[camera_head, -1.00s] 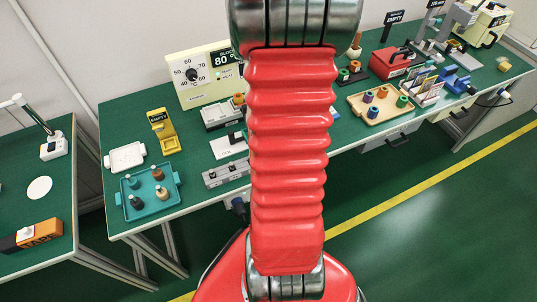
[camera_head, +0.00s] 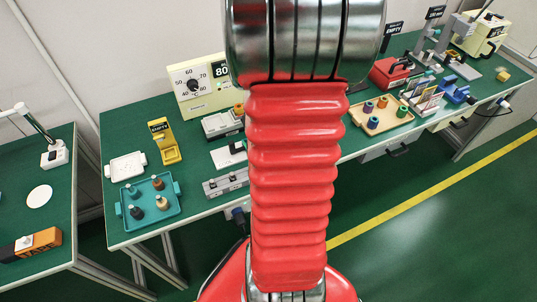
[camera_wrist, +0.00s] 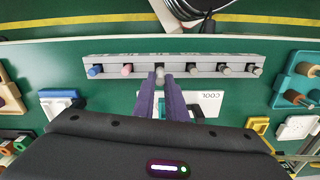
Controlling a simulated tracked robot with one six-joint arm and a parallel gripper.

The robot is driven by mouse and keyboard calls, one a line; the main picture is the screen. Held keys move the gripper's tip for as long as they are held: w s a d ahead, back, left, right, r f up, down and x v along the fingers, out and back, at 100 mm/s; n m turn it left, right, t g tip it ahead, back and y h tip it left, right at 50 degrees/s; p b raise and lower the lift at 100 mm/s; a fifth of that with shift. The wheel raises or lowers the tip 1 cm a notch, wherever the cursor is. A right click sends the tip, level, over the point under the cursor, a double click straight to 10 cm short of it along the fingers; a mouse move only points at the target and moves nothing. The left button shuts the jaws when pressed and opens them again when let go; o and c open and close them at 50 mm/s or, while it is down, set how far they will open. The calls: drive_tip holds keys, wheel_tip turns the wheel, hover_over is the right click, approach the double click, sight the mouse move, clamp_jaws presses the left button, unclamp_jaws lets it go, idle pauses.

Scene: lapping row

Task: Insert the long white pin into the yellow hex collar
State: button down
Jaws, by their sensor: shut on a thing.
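In the wrist view my gripper (camera_wrist: 160,78) has its two purple fingers close together at the grey rack (camera_wrist: 205,58). It is shut on a pale pin (camera_wrist: 160,68), seemingly the long white pin, whose head shows between the fingertips in line with the rack's row. How deep the pin sits in the rack is hidden. The rack also shows in the head view (camera_head: 226,183), near the table's front edge. I cannot pick out the yellow hex collar for certain; a small yellow piece (camera_head: 503,75) lies at the far right.
A teal tray (camera_head: 136,219) with several pegs and a yellow stand (camera_head: 165,145) are left of the rack in the head view. A tan tray (camera_head: 362,122) with coloured pieces lies right of my arm.

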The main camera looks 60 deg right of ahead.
wheel_tip(320, 180, up, 6)
drive_tip(key=shift+f, duration=0.25)
drive_tip(key=shift+w, duration=0.15)
idle(0.4)
